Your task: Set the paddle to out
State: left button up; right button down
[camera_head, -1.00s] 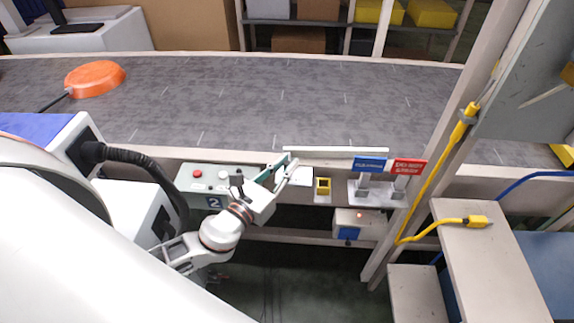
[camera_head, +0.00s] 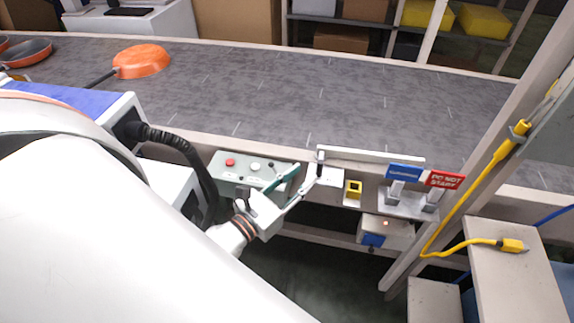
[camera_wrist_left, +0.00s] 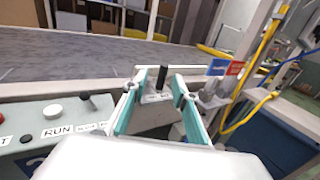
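A long white bar (camera_head: 375,156), which I take for the paddle, lies along the near edge of the conveyor. A black upright handle (camera_head: 320,162) stands at its left end, on a white plate. My left gripper (camera_head: 306,177) is open and empty, just in front of the handle and a little to its left. In the left wrist view the handle (camera_wrist_left: 160,78) appears between the two teal-padded fingertips (camera_wrist_left: 160,88), apart from both. Any marking on the plate is too small to read. My right gripper is not in view.
A grey control box (camera_head: 232,172) with red and white buttons and a black lever (camera_wrist_left: 87,102) is left of the handle. A yellow socket (camera_head: 353,188) and blue and red signs (camera_head: 445,180) are to the right. An orange pan (camera_head: 142,60) lies on the conveyor (camera_head: 300,90).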

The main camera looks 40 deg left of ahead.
pick_arm(q)
jog(key=shift+s+a, duration=0.15)
jog(key=shift+s, duration=1.05)
jog(key=shift+s+a, duration=0.15)
jog(key=shift+s, duration=1.05)
